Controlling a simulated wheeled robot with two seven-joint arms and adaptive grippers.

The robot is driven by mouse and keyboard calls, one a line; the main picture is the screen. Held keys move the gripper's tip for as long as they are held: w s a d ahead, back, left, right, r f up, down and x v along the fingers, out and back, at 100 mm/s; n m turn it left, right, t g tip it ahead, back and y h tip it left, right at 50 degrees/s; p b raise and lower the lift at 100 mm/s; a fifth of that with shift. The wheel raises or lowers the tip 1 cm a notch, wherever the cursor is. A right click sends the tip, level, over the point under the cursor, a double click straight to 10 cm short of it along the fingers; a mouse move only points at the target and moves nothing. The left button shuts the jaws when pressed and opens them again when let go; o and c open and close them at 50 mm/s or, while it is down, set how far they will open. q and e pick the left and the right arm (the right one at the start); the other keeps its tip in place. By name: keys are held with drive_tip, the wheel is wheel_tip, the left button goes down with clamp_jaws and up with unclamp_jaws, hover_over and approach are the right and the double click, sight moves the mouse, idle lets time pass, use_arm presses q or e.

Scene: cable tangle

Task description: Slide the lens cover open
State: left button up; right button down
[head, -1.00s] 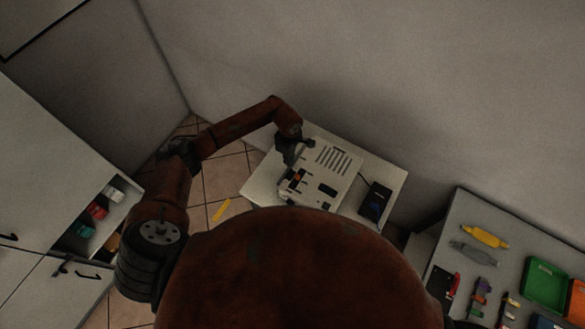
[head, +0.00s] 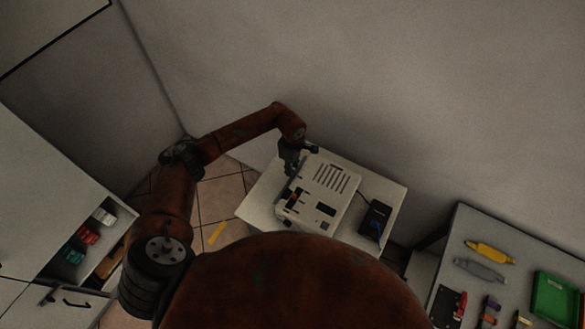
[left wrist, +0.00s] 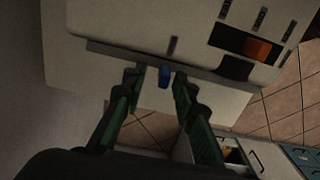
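A pale box-shaped device (head: 334,199) with vent slots on top stands on a small white table (head: 259,209). In the left wrist view the device (left wrist: 150,22) fills the top, with a dark recess holding an orange part (left wrist: 257,48) at the right. A small blue tab (left wrist: 165,77) stands out at the edge of its grey strip. My left gripper (left wrist: 159,80) is open, with one finger on each side of the blue tab; I cannot tell whether either touches it. In the head view my left gripper (head: 291,166) is at the device's left edge. Which part is the lens cover is unclear.
A black box (head: 374,219) on a cable lies right of the device. A bench (head: 470,222) with tools and a green tray (head: 556,297) is at the right. A cabinet (head: 40,180) with an open drawer is at the left. A yellow strip (head: 217,233) lies on the floor.

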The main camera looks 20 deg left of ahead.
use_arm(q)
drive_tip(key=shift+r, duration=0.1)
wheel_tip(320, 180, up, 12)
use_arm(e)
drive_tip(key=shift+s+d, duration=0.15)
drive_tip(key=shift+s, duration=0.1)
idle(0.7)
